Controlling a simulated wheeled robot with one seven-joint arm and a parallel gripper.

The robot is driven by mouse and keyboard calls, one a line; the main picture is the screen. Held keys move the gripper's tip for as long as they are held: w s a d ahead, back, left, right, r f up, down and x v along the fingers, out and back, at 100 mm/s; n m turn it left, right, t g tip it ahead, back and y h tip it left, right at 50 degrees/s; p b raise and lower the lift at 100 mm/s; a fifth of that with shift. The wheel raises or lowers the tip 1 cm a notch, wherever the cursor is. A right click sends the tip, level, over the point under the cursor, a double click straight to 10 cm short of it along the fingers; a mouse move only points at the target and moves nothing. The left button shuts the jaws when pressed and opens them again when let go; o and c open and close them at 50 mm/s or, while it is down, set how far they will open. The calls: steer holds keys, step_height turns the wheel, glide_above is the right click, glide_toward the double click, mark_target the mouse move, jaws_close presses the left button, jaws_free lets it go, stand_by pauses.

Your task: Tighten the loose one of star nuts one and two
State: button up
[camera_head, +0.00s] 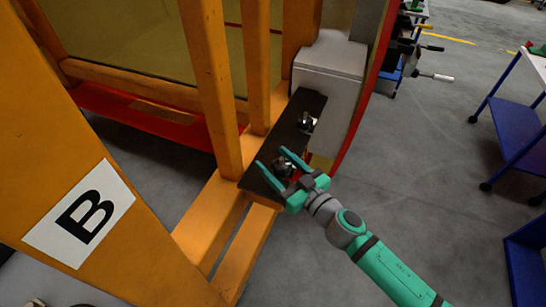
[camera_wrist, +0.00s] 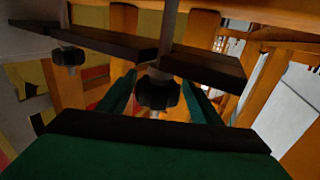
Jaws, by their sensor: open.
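Two dark star nuts sit along a black plate (camera_head: 262,180) on the orange frame. The nearer star nut (camera_head: 284,167) lies between the spread fingers of my gripper (camera_head: 276,168). In the wrist view this star nut (camera_wrist: 157,92) hangs on a bolt below the dark plate (camera_wrist: 205,66), between the two green fingers (camera_wrist: 158,98). The fingers are open, with a gap visible on each side of it. The other star nut (camera_head: 305,122) is farther along the plate, by the grey box. It shows at the left of the wrist view (camera_wrist: 68,56). I cannot tell which nut is loose.
A grey box (camera_head: 329,75) stands at the far end of the plate. Orange posts (camera_head: 212,90) rise close to the left of my gripper. An orange panel marked B (camera_head: 80,215) fills the left. Blue carts (camera_head: 515,130) stand at right; grey floor between is clear.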

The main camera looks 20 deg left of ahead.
steer(key=shift+x, duration=0.95)
steer(key=shift+w, duration=0.15)
steer(key=c, duration=1)
steer(key=shift+c, duration=0.2)
